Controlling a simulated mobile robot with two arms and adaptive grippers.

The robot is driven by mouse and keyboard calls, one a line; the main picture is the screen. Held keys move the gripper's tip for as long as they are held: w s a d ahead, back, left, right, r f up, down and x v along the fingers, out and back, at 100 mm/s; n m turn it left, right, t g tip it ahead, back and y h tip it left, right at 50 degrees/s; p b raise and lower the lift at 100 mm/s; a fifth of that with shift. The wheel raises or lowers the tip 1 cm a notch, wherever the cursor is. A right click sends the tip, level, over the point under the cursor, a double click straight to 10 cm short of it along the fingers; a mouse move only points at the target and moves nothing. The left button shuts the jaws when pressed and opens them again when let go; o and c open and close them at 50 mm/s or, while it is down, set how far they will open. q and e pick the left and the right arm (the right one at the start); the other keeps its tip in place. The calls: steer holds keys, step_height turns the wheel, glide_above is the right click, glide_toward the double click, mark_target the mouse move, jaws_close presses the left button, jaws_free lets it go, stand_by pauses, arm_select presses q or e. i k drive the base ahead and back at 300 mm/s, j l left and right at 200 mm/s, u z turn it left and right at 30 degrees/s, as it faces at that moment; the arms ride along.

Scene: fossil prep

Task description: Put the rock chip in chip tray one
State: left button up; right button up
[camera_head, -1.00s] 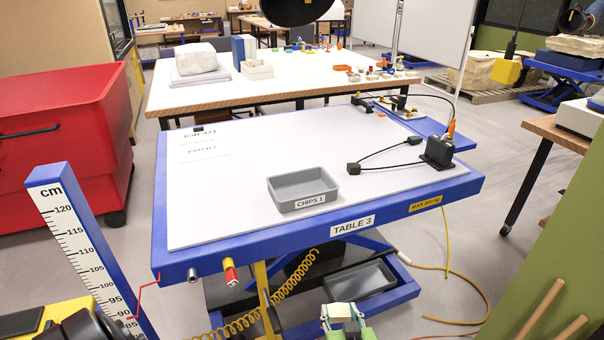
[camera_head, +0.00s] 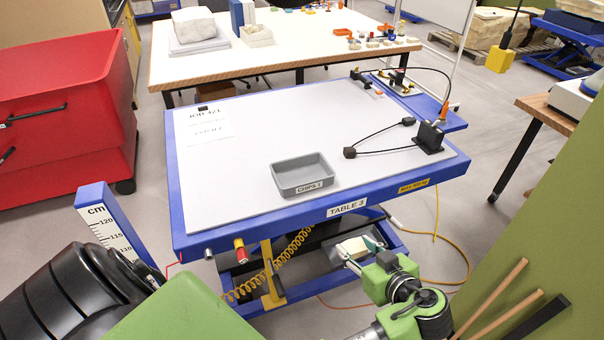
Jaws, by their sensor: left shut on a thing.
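Chip tray one is a grey open tray (camera_head: 303,192) labelled CHIPS 1, empty, near the front edge of the white-topped blue table (camera_head: 240,212) labelled TABLE 3. My left gripper (camera_head: 358,247) is low in the picture, in front of the table's front edge and to the right of the tray. It is shut on a small pale beige piece, the rock chip (camera_head: 351,246), held between its teal fingertips. The chip is apart from the tray. My right gripper is not in view.
A black stand with cables (camera_head: 428,137) is at the table's right. A printed sheet (camera_head: 207,125) lies at its back left. A red bin (camera_head: 68,110) and a height scale (camera_head: 108,222) stand left. The tabletop around the tray is clear.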

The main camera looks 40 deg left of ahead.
mark_target(292, 175)
steer(key=i+j, duration=0.15)
steer(key=j, duration=0.15)
steer(key=i+j, duration=0.1)
steer(key=j, duration=0.25)
steer(key=i+j, duration=0.15)
steer(key=j, duration=0.15)
steer(key=i+j, duration=0.1)
steer(key=j, duration=0.25)
